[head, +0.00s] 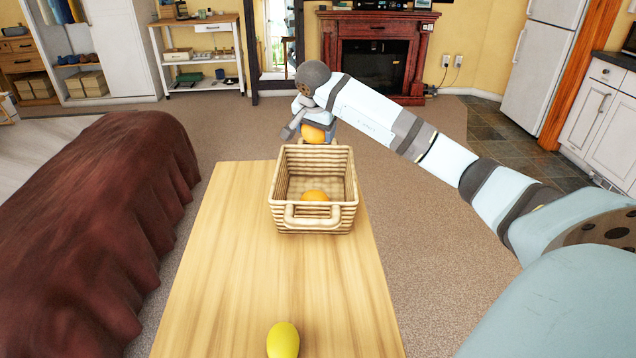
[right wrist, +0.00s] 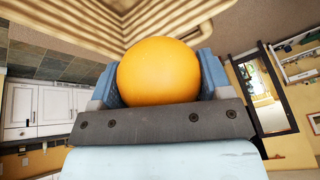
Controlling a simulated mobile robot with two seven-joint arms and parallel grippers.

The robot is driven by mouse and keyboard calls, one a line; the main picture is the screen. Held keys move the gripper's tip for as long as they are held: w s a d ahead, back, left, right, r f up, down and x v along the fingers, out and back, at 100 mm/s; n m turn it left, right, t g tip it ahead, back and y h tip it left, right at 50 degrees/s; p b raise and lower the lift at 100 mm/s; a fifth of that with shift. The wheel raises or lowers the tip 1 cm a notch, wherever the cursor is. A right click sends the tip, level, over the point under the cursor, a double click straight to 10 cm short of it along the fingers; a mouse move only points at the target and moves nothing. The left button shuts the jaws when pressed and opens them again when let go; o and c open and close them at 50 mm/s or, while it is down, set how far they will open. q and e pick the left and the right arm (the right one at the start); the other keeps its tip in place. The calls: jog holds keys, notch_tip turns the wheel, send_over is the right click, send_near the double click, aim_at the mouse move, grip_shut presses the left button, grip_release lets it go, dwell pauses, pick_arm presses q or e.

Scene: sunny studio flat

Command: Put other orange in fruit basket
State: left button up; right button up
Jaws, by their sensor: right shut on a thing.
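A wicker fruit basket (head: 320,220) stands on the wooden table, with one orange (head: 315,196) lying inside it. My right gripper (head: 315,128) is shut on another orange (head: 313,135), just beyond the far rim of the basket. In the right wrist view this orange (right wrist: 159,70) sits between the two blue-grey fingers, with the basket's woven side (right wrist: 90,25) close behind it. The held orange is apart from the one in the basket. My left gripper is not in view.
A yellow lemon-like fruit (head: 283,340) lies at the near end of the wooden table (head: 240,265). The table is otherwise clear. A dark red draped piece of furniture (head: 100,230) stands to the left. Open carpet (head: 430,240) lies to the right.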

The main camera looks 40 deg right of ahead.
notch_tip(320, 180, down, 15)
jog(key=shift+r+b, duration=0.1)
jog(key=shift+b, duration=0.95)
jog(key=o, duration=1)
jog(key=shift+r, duration=0.1)
jog(key=shift+r, duration=0.35)
jog(key=p+v, duration=0.2)
jog(key=v, duration=0.9)
jog(key=shift+s+a+r, duration=0.1)
jog(key=shift+s+r, duration=0.05)
jog(key=shift+r, duration=0.05)
